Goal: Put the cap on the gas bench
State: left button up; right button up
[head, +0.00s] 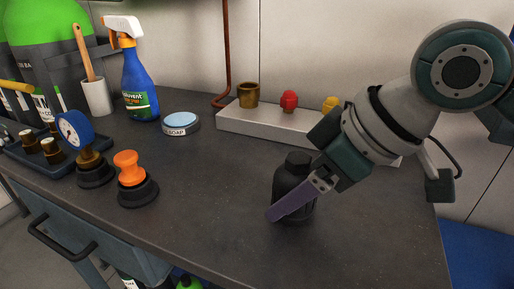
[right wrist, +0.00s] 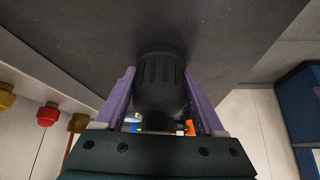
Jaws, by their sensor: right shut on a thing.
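The cap (head: 292,178) is a black, ribbed, bottle-shaped piece. It stands upright at the right part of the dark bench top (head: 225,175). My right gripper (head: 288,206) is shut on it, with one purple finger across its front in the head view. In the right wrist view the cap (right wrist: 160,85) sits between both purple fingers. I cannot tell whether its base touches the bench top or hangs just above it. My left gripper is not in view.
A light ledge (head: 240,121) behind carries a brass fitting (head: 248,95), a red knob (head: 289,100) and a yellow one (head: 331,105). Left are an orange-topped plunger (head: 128,175), a gauge (head: 75,130), a soap tin (head: 181,124) and a spray bottle (head: 138,85). The middle is clear.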

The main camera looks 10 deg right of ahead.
jog(key=o, duration=1.4)
jog(key=shift+r, duration=0.2)
jog(key=p+v, duration=0.3)
jog(key=v, duration=0.9)
